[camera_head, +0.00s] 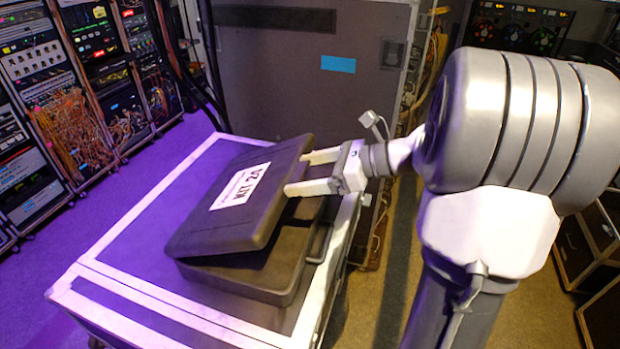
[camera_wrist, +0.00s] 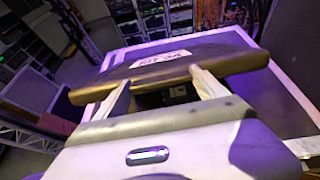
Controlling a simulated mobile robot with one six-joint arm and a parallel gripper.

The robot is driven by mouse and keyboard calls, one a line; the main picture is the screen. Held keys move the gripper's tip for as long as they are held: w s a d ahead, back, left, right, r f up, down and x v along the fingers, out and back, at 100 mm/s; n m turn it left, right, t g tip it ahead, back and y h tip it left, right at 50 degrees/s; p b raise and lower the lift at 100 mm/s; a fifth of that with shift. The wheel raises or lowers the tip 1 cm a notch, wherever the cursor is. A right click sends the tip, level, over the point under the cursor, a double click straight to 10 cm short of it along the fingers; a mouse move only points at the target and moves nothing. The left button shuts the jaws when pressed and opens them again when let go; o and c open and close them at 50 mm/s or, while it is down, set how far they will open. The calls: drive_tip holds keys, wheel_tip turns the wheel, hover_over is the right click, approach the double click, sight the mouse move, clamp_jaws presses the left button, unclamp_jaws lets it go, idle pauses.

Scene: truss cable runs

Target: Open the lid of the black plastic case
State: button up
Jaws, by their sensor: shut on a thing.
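The black plastic case (camera_head: 245,275) rests on a flight-case top in the head view. Its lid (camera_head: 205,225) bears a white "KIT 24" label (camera_head: 240,186) and is partly raised. The lid tilts up toward the right, and a dark wedge-shaped gap shows between it and the base. A handle (camera_head: 319,242) sits on the base's right side. My gripper (camera_head: 296,172) comes in from the right, its two pale fingers spread along the lid's raised right edge and shut on it. The lid (camera_wrist: 165,68) also shows at the fingertips in the wrist view; the exact contact is hidden.
The purple-lit flight-case top (camera_head: 125,235) has free room left of the case. A large grey road case (camera_head: 290,85) stands close behind. Equipment racks with tangled cables (camera_head: 75,120) stand at left. Open floor shows at right below my arm.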

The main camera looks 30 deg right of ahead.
drive_tip(key=w+a+r+p, duration=0.1)
drive_tip(key=r, duration=0.1)
drive_tip(key=w+a+r+p, duration=0.1)
drive_tip(key=w+r, duration=0.1)
drive_tip(key=r, duration=0.1)
drive_tip(key=w+a+r+p, duration=0.1)
drive_tip(key=w+a+r, duration=0.1)
drive_tip(key=r, duration=0.1)
drive_tip(key=shift+w, duration=0.15)
drive_tip(key=w+a+r+p, duration=0.1)
drive_tip(key=w+a, duration=0.1)
drive_tip(key=w+a+r+p, duration=0.1)
drive_tip(key=w+a+r, duration=0.1)
drive_tip(key=w+a+r+p, duration=0.1)
drive_tip(key=w+r, duration=0.1)
drive_tip(key=shift+w+a, duration=0.2)
drive_tip(key=shift+a, duration=0.2)
drive_tip(key=shift+g, duration=0.3)
drive_tip(key=w+a, duration=0.1)
drive_tip(key=w+a+r+p, duration=0.1)
drive_tip(key=w+a, duration=0.1)
drive_tip(key=shift+w+r, duration=0.2)
drive_tip(key=w+a+g+h+p, duration=0.1)
drive_tip(key=w+a+g+h, duration=0.2)
drive_tip(key=w+a, duration=0.3)
drive_tip(key=shift+w+a, duration=0.3)
drive_tip(key=shift+w, duration=0.55)
drive_tip(key=shift+f, duration=0.15)
